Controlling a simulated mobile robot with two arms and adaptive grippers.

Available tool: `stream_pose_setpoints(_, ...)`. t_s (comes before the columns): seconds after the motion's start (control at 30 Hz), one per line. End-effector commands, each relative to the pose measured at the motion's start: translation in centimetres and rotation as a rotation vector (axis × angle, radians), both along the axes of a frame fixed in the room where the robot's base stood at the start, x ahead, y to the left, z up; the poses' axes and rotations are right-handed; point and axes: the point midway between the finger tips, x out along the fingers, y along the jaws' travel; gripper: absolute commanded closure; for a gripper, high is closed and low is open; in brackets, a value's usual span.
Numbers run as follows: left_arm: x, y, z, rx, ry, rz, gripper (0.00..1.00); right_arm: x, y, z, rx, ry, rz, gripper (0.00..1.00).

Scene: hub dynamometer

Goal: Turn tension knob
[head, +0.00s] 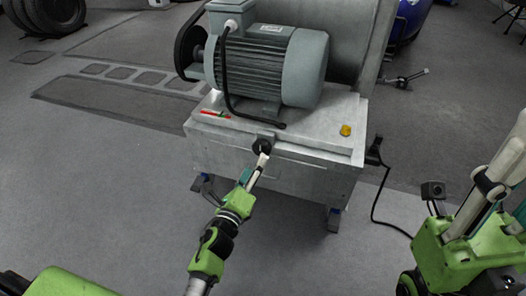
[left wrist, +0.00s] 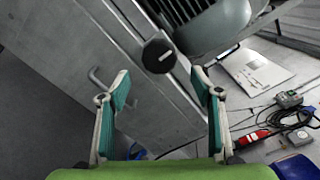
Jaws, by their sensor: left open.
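The tension knob (head: 263,146) is black and round and sits on the upper front edge of the grey machine cabinet (head: 270,170). In the left wrist view the knob (left wrist: 159,56) shows face-on with a white mark, beyond the gap between my fingers. My left gripper (head: 264,160) is close in front of the knob. Its two teal-padded fingers (left wrist: 163,84) are open, with nothing between them. In the head view it partly covers the knob's lower side.
A grey motor (head: 270,65) with a black cable stands on the cabinet top. A metal handle (left wrist: 97,77) sticks out from the cabinet front. A black cord (head: 383,205) trails on the floor.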

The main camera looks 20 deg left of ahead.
Motion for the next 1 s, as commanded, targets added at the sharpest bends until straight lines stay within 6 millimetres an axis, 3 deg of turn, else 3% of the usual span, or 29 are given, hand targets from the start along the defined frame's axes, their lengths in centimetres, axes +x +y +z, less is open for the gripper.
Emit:
stream_pose_setpoints(0.2,4.8,-0.1,-0.2,0.000,-0.002,0.000,0.41,0.0,0.1,0.2,-0.003,-0.031,-0.002,0.66)
stream_pose_setpoints(0.4,7.7,-0.3,-0.2,-0.002,0.000,0.000,0.41,-0.1,0.2,0.5,-0.005,-0.054,-0.003,0.66)
stream_pose_setpoints(0.83,8.8,-0.3,-0.1,-0.002,0.002,0.001,0.41,-0.2,0.3,1.2,-0.008,-0.070,-0.004,0.66)
stream_pose_setpoints(0.87,8.8,-0.3,-0.1,-0.002,0.002,0.001,0.44,-0.3,0.3,1.2,-0.008,-0.071,-0.004,0.66)
stream_pose_setpoints(1.0,8.8,-0.3,-0.1,-0.002,0.002,0.001,0.80,-0.3,0.2,1.2,-0.007,-0.073,-0.004,0.66)
